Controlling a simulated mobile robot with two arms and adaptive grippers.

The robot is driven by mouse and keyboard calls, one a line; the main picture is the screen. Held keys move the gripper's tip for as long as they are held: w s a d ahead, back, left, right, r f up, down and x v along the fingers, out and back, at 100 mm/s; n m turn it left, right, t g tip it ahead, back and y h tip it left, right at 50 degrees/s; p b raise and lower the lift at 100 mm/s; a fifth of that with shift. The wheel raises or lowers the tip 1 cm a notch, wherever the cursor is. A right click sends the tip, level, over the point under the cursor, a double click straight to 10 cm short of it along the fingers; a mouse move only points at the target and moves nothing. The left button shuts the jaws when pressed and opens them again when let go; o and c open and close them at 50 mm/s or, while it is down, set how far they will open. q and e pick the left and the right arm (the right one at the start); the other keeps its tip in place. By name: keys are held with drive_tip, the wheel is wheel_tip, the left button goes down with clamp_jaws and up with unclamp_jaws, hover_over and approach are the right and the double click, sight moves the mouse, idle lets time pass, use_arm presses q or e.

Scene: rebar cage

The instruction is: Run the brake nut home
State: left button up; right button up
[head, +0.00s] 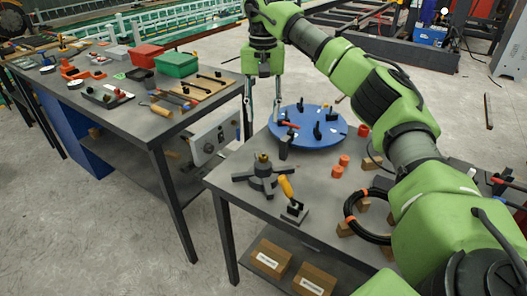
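My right arm reaches in from the right edge. Its gripper (264,118) points down near the left rim of the blue round plate (322,136), with its two fingers apart and nothing seen between them. A dark grey device with spread feet (262,178) stands on the near table in front of the gripper, with a small brass-coloured piece (263,158) upright on its top. I cannot tell for sure whether that brass piece is the brake nut. The blue plate carries several black upright pieces and a red-handled piece (290,124). My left gripper is out of view.
The near table (243,199) also holds a yellow-handled clamp (287,190), orange-red cylinders (344,160) and a black ring (348,212) on wooden blocks. Cardboard boxes (270,258) sit on its shelf. A second table with a green box (176,64) stands left, across a floor gap.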

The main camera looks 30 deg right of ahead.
sight(263, 155)
wheel_tip(263, 155, down, 14)
drive_tip(key=shift+r+p, duration=0.1)
drive_tip(key=shift+p, duration=0.25)
clamp_jaws()
